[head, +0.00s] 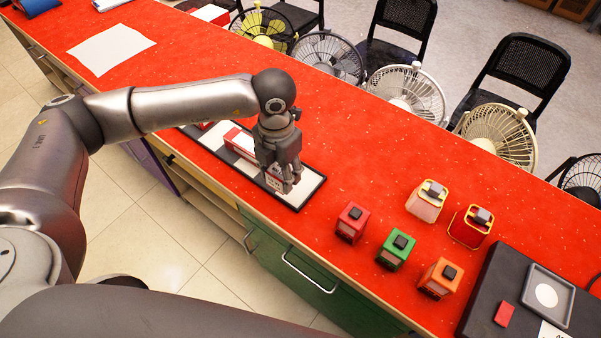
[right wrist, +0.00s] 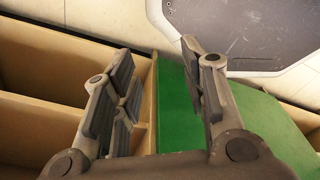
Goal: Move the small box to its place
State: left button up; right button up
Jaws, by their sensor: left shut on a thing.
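A small red and white box (head: 273,183) is in my left gripper (head: 285,184), which is shut on it over the right end of a black-rimmed tray (head: 312,194) with a pale inside. The gripper fingers hide most of this box, and I cannot tell whether it touches the tray. A longer red and white box (head: 238,141) is in the tray left of the gripper. My right gripper (right wrist: 160,82) is open and empty in the right wrist view, near the cabinet's wooden compartments and a green panel (right wrist: 200,125).
On the red counter (head: 350,130), red (head: 351,222), green (head: 396,248) and orange (head: 438,278) blocks stand right of the tray, with two handled containers behind. A dark device (head: 490,290) is at the right. Several fans stand along the far edge. The counter's middle is clear.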

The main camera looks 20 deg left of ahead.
pick_arm(q)
jog(key=p, duration=0.2)
send_near(299, 186)
jog(key=shift+s+a+f, duration=0.1)
jog(key=shift+s+f, duration=0.45)
jog(key=shift+w+f, duration=0.45)
jog(key=shift+f, duration=0.2)
jog(key=shift+d+f+p, duration=0.2)
jog(key=shift+f+p, duration=0.65)
jog(key=shift+f, duration=0.2)
jog(key=shift+w+f, duration=0.1)
jog(key=shift+f, duration=0.75)
jog(key=o, duration=0.7)
jog(key=shift+r, duration=0.1)
pick_arm(e)
jog(key=r, duration=0.2)
jog(key=d+r, duration=0.1)
jog(key=r, duration=0.1)
jog(key=shift+s, duration=0.3)
pick_arm(q)
jog(key=shift+o, duration=0.2)
jog(key=shift+r, duration=0.1)
